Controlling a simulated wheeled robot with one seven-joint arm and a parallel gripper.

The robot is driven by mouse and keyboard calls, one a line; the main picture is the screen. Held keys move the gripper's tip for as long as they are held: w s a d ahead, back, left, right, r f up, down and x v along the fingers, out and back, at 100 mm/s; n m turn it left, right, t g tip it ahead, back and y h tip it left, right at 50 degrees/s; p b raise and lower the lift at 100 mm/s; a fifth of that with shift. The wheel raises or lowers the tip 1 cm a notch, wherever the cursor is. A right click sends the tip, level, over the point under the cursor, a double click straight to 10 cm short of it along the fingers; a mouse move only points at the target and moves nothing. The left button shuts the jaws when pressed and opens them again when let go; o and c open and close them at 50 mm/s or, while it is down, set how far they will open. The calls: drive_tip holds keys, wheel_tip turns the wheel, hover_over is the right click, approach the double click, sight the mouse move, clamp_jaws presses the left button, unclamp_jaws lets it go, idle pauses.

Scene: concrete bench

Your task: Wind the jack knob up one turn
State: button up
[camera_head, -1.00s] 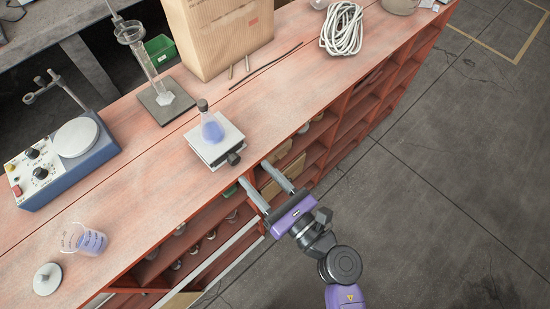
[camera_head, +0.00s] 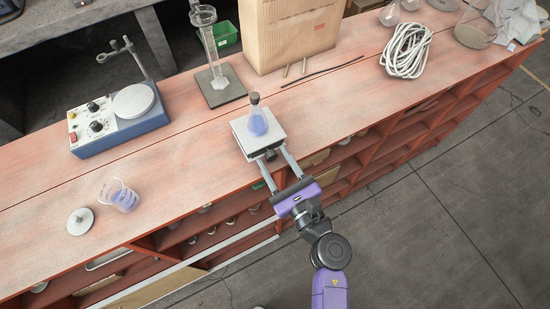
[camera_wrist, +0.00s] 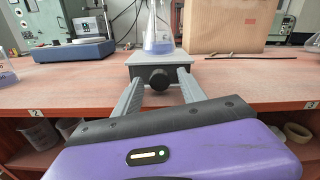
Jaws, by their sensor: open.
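The jack (camera_head: 250,127) is a small platform with a pale top near the front edge of the bench. A stoppered flask of blue liquid (camera_head: 258,122) stands upright on it. In the wrist view the jack's black round knob (camera_wrist: 159,78) faces me at the front of the jack body (camera_wrist: 149,63). In the head view the knob (camera_head: 270,155) is small and partly hidden. My gripper (camera_head: 271,161) is open, with one finger on each side of the knob. In the wrist view the fingers (camera_wrist: 159,82) flank the knob with gaps beside it; contact is not visible.
A blue hotplate stirrer (camera_head: 122,121) stands left. A beaker (camera_head: 123,198) and a white lidded object (camera_head: 80,221) lie nearer the front left. A cylinder on a stand (camera_head: 219,87), a cardboard box (camera_head: 290,35) and a coiled rope (camera_head: 407,52) are behind and right. Open shelves (camera_head: 230,219) run below.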

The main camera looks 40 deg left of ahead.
drive_tip(key=shift+a, duration=0.1)
clamp_jaws()
drive_tip(key=m+p, duration=0.1)
drive_tip(key=m, duration=0.1)
drive_tip(key=shift+m, duration=0.3)
drive_tip(key=shift+m+p, duration=0.3)
drive_tip(key=shift+m, duration=0.8)
unclamp_jaws()
drive_tip(key=b+v, duration=0.1)
drive_tip(key=v, duration=0.6)
drive_tip(key=shift+s+d, duration=0.15)
drive_tip(key=shift+d, duration=0.2)
